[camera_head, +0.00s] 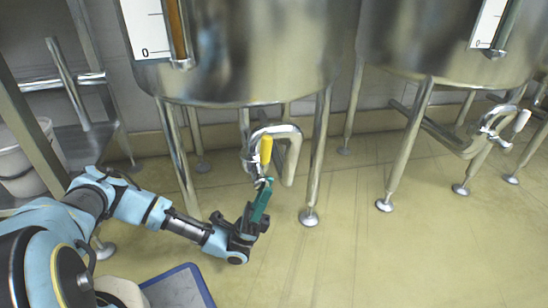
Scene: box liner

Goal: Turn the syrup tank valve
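The left steel tank (245,55) stands on thin legs, with a level gauge on its upper left. A bent outlet pipe (292,150) hangs below it and carries a valve with a yellow handle (266,149). The yellow handle points roughly upright. My gripper (264,190), with teal fingers, is just below the valve and close to the handle's lower end. Whether it touches the valve is too small to tell. The finger gap is not clear from this angle. The lower part of the valve is partly hidden by the fingers.
A second tank (450,40) stands at right with a white-handled valve (522,121). Tank legs (315,160) flank the valve. A metal rack (85,135) and white bucket (30,160) are at left. A blue-edged tray (178,290) lies in front. The yellow floor at right is clear.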

